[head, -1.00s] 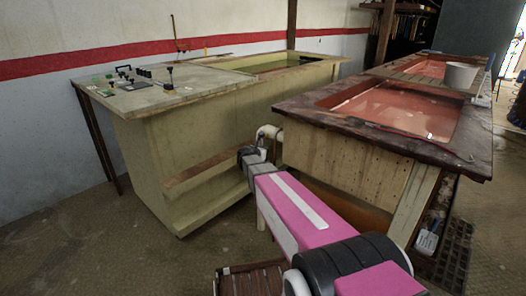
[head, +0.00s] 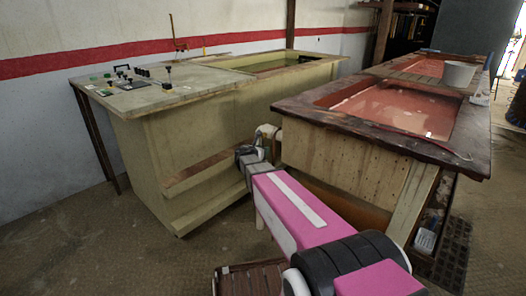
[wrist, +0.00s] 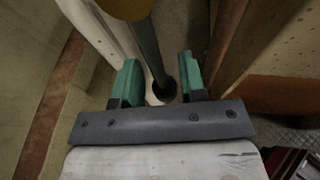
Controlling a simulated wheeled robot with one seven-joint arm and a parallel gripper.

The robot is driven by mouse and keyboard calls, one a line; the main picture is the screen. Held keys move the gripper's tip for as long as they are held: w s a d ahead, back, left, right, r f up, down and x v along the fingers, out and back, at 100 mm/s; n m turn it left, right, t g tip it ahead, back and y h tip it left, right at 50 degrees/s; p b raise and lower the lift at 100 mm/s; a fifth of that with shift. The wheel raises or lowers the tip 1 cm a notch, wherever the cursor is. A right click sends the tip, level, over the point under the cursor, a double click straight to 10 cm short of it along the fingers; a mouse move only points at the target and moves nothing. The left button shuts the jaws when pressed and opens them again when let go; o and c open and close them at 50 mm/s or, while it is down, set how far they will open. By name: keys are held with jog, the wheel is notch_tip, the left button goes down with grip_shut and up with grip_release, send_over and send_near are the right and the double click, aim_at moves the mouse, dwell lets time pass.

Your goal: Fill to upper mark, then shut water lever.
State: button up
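My gripper (wrist: 160,88) is open, with two green fingers spread apart in the wrist view. A dark rod (wrist: 148,45) with a yellow-brown rounded end (wrist: 125,8) runs down between the fingers to a dark round base (wrist: 164,91). I see a gap on each side of the rod. It looks like a lever, but I cannot confirm that it is the water lever. In the head view my gripper is low in the gap between two tanks, near a white pipe (head: 267,131). The left tank (head: 285,63) holds greenish water. No fill marks are readable.
A control panel (head: 150,98) with small levers and buttons tops the left console. The right wooden tank (head: 335,152) holds reddish liquid and stands close beside my arm. A white bucket (head: 458,75) sits on its far part. The floor (head: 80,230) at left is clear.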

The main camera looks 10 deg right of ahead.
jog(key=v, duration=0.9)
jog(key=shift+s+a, duration=0.25)
jog(key=shift+s, duration=0.05)
jog(key=shift+r, duration=0.1)
jog(key=s+d+f+m+g+y, duration=0.1)
jog(key=s+d+f+m+g, duration=0.35)
jog(key=s+m, duration=0.35)
jog(key=s+a+f+m+g+y, duration=0.1)
jog(key=s+f+m+g+y, duration=0.2)
jog(key=s+m, duration=0.5)
jog(key=s+f+m+g+y, duration=0.3)
jog(key=s+f+m+y, duration=0.2)
jog(key=s+m, duration=0.3)
jog(key=m+y, duration=0.1)
jog(key=m, duration=0.2)
jog(key=shift+a+m, duration=0.3)
jog(key=shift+a, duration=0.1)
jog(key=shift+s+d, duration=0.1)
jog(key=shift+s, duration=0.05)
